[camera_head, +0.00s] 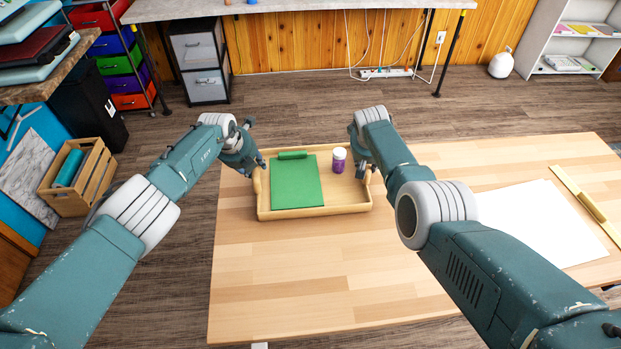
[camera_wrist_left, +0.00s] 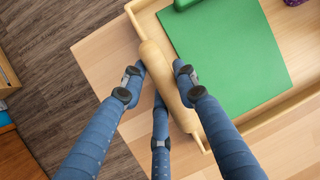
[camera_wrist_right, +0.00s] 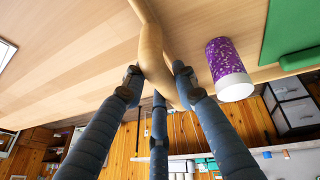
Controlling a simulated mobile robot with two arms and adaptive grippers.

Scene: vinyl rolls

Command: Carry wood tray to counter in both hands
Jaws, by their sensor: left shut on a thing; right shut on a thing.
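The wood tray (camera_head: 312,212) is at the far left part of the wooden table, looking level; I cannot tell whether it touches the tabletop. It holds a green sheet (camera_head: 298,185) with a green roll (camera_head: 293,155) at its far edge, and a purple cylinder with a white end (camera_head: 338,160). My left gripper (camera_head: 260,165) is shut on the tray's left handle, which runs between the fingers in the left wrist view (camera_wrist_left: 158,78). My right gripper (camera_head: 366,172) is shut on the right handle, seen between the fingers in the right wrist view (camera_wrist_right: 157,78).
The wooden table (camera_head: 300,285) has a white sheet (camera_head: 540,222) and a yellow strip (camera_head: 585,200) at its right. A light counter (camera_head: 290,10) stands at the back wall, with open floor (camera_head: 290,105) before it. A wooden crate (camera_head: 85,190) sits at the left.

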